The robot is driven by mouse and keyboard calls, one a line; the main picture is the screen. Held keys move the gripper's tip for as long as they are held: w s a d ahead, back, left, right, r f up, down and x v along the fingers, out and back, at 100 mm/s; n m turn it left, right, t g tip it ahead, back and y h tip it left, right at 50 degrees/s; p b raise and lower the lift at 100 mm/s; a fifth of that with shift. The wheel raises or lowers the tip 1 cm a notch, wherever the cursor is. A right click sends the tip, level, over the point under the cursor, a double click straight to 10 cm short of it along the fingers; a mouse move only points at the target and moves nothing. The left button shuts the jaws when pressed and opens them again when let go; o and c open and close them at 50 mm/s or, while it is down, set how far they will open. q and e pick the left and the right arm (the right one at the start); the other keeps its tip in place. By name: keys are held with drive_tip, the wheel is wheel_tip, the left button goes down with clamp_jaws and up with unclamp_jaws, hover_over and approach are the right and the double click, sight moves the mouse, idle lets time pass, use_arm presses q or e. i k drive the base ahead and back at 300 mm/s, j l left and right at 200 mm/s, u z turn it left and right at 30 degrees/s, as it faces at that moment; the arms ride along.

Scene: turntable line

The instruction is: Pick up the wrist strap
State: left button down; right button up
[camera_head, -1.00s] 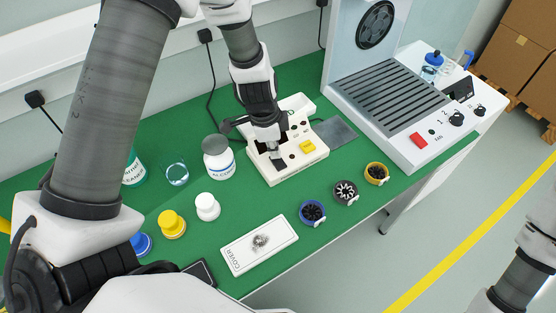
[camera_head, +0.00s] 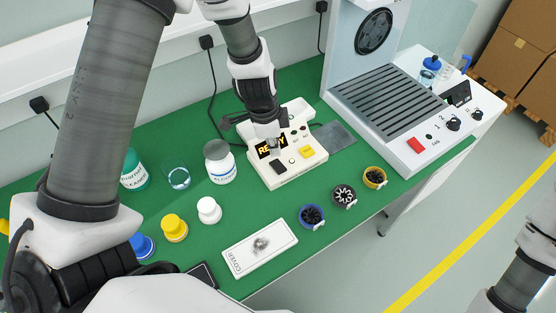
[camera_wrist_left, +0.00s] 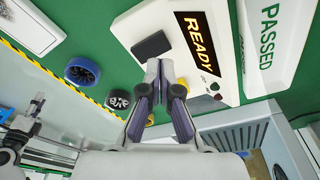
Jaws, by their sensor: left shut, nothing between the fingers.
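Three coiled bands with dark middles and small white tabs lie in a row on the green mat; they look like wrist straps. One is blue (camera_head: 312,216), one grey-black (camera_head: 345,195), one yellow (camera_head: 375,177). The blue band (camera_wrist_left: 82,71) and the grey-black band (camera_wrist_left: 118,99) also show in the left wrist view; the yellow one is mostly hidden by my fingers. My left gripper (camera_head: 273,143) is shut and empty above the white tester (camera_head: 297,172), whose display reads READY. In the left wrist view, its fingertips (camera_wrist_left: 160,66) are beside the tester's dark pad (camera_wrist_left: 152,46).
A white COVER box (camera_head: 260,247) lies near the front edge. Bottles, a beaker (camera_head: 176,176) and small capped jars stand at left. A grilled bench unit (camera_head: 400,110) stands at right. Green mat shows between the tester and the bands.

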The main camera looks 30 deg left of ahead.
sight(310, 218)
drive_tip(key=k+l, duration=0.65)
drive_tip(key=k, duration=0.25)
